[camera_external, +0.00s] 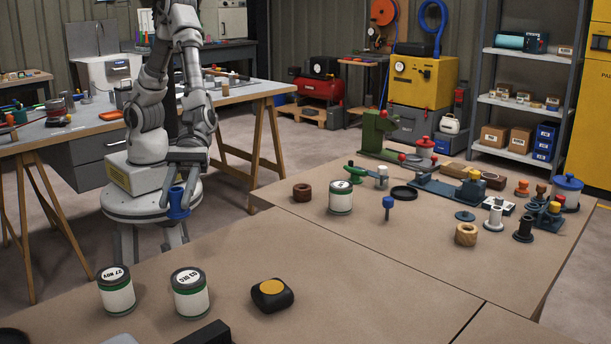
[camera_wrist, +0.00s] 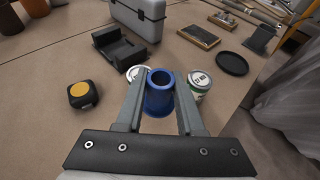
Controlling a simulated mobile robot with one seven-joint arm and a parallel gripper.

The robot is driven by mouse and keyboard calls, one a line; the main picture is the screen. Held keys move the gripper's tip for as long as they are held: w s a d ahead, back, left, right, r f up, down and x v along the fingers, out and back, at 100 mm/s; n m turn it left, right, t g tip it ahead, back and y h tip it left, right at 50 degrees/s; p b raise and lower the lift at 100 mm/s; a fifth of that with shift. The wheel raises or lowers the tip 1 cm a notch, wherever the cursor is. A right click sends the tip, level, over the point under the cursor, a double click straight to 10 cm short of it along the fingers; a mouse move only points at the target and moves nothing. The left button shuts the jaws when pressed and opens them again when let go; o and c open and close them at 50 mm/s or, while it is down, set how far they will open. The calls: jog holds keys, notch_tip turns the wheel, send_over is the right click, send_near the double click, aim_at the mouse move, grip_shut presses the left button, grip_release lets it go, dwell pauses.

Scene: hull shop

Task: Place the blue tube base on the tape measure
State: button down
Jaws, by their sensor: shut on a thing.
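The blue tube base (camera_wrist: 160,92) is a blue flanged tube, held upright between the fingers of my gripper (camera_wrist: 160,115). In the external view my gripper (camera_external: 181,185) is shut on the blue tube base (camera_external: 178,205), in the air off the near bench's left edge. The tape measure (camera_external: 272,294) is black with a yellow-orange disc and lies on the near bench, to the right of two labelled cans and well away from my gripper. It also shows at the left in the wrist view (camera_wrist: 82,94).
Two labelled cans (camera_external: 117,291) (camera_external: 190,292) stand left of the tape measure. A black block (camera_external: 207,333) lies at the front edge of the picture. A third can (camera_external: 341,197) and a wooden ring (camera_external: 466,234) stand farther back. The bench right of the tape measure is clear.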

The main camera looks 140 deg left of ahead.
jog(key=w+d+p, duration=0.2)
jog(key=w+p, duration=0.1)
jog(key=w, duration=0.4)
send_over(261, 280)
notch_tip(261, 280, down, 6)
jog(key=shift+f, duration=2.15)
jog(key=shift+f, duration=0.2)
jog(key=c, duration=0.5)
grip_release()
jog(key=shift+r, duration=0.15)
